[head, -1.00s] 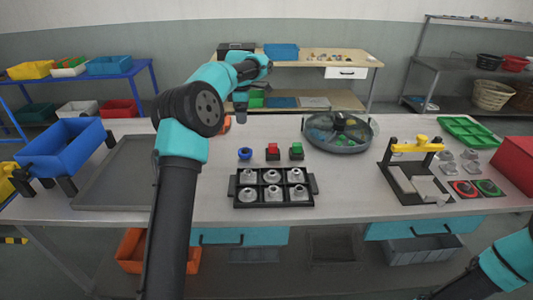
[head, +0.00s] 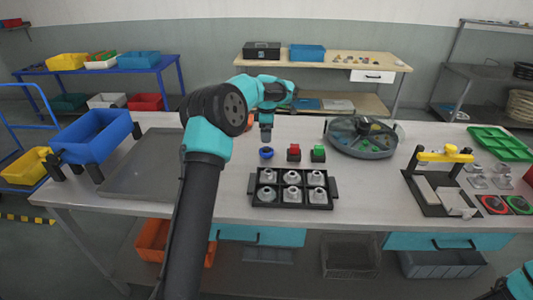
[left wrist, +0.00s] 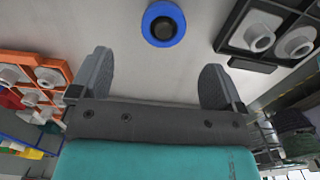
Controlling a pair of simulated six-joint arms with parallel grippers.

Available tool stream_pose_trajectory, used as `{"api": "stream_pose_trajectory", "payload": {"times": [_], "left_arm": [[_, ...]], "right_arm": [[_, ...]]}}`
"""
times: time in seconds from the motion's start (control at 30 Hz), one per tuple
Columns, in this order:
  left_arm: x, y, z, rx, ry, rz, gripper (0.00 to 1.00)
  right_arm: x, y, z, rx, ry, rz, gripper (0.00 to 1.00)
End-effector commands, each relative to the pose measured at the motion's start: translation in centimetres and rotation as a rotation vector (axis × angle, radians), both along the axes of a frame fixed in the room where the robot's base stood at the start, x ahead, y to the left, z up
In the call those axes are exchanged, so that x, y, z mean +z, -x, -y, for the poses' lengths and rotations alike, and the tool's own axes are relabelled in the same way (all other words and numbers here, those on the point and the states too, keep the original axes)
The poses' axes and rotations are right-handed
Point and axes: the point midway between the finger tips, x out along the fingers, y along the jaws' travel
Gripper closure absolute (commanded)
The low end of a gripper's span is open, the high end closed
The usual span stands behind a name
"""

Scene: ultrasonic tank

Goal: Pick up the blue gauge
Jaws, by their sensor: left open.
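The blue gauge (head: 267,153) is a small round blue piece with a dark centre, standing on the grey table left of the red and green blocks. My left gripper (head: 266,135) hangs just above and behind it, pointing down. In the left wrist view the gauge (left wrist: 163,24) shows as a blue ring at the top, beyond the two fingertips. There my left gripper (left wrist: 157,72) is open, its fingers wide apart with nothing between them. The gauge is apart from both fingers. Only a piece of my right arm shows at bottom right; its gripper is out of view.
A red block (head: 294,153) and a green block (head: 318,154) stand right of the gauge. A black rack (head: 263,197) of metal fittings lies in front. A round grey tank (head: 361,150) stands behind right.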

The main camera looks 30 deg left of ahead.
Motion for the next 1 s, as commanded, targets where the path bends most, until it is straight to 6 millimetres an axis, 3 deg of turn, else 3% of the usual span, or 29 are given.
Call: {"api": "stream_pose_trajectory", "payload": {"times": [0.2, 0.67, 1.0], "left_arm": [[-3.0, 0.0, 0.0, 0.0, 0.0, -0.001, 0.06], [-3.7, 0.1, 0.0, 0.0, 0.0, -0.001, 0.06], [-7.8, 0.6, 0.1, 0.0, 0.001, -0.003, 0.06]], "right_arm": [[0.0, 0.0, 0.0, 0.0, 0.0, 0.0, 0.57], [0.0, 0.0, 0.0, 0.0, 0.0, 0.0, 0.57], [0.0, 0.0, 0.0, 0.0, 0.0, 0.0, 0.57]]}}
